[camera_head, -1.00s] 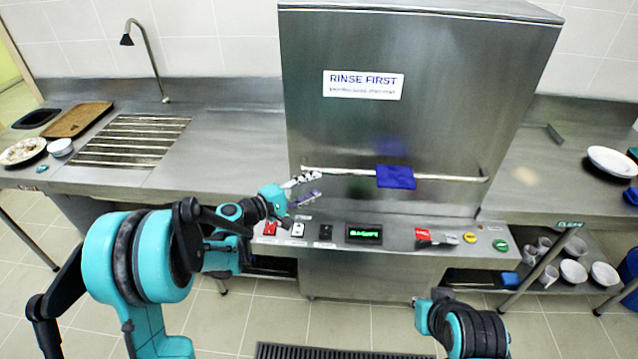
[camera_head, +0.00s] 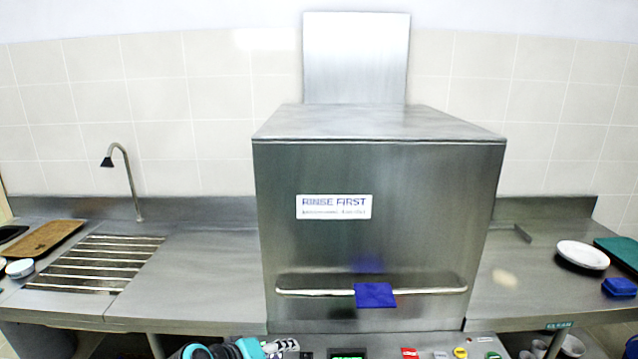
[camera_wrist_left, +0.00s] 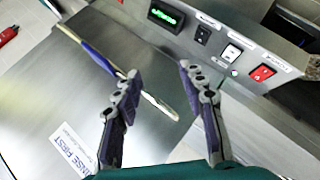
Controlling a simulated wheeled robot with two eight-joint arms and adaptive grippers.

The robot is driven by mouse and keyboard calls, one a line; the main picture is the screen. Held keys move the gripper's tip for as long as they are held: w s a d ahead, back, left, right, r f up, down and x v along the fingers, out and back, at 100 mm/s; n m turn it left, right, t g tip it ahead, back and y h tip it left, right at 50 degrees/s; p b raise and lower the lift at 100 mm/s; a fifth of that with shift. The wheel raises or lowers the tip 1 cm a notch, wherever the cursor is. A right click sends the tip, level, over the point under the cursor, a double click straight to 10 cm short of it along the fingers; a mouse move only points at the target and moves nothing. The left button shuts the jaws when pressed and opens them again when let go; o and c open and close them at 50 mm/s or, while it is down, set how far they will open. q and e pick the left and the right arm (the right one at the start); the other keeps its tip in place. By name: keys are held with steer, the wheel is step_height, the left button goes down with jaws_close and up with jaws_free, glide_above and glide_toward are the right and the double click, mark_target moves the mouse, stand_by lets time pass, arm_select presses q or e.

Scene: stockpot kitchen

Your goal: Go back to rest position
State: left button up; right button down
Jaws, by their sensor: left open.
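My left gripper (camera_wrist_left: 160,108) is open and empty in the left wrist view. The long handle bar (camera_wrist_left: 150,98) of the steel dishwasher hood passes behind its fingers, apart or touching I cannot tell. In the head view only part of my left gripper (camera_head: 285,345) shows at the bottom edge, in front of the control panel. The dishwasher hood (camera_head: 420,220) is closed down, with its bar (camera_head: 320,292) across the front and a blue cloth (camera_head: 375,295) on the bar. My right gripper is not in view.
The control panel has a green display (camera_wrist_left: 166,17) and a red switch (camera_wrist_left: 262,73). A sink rack (camera_head: 95,262) and brown tray (camera_head: 42,238) are at left. A white plate (camera_head: 583,255) and blue sponge-like block (camera_head: 619,287) are on the right counter.

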arm_select(q)
steer(key=s+a+f+m+y, duration=0.1)
steer(key=s+a+m+y, duration=0.1)
steer(key=s, duration=0.6)
steer(key=s+a+f+m+y, duration=0.2)
steer(key=s+a+m+y, duration=0.1)
steer(key=s+a, duration=0.4)
steer(key=shift+s+f+g+y, duration=0.15)
steer(key=shift+s+g+y, duration=0.25)
steer(key=shift+s+y, duration=0.55)
steer(key=shift+s+a, duration=0.1)
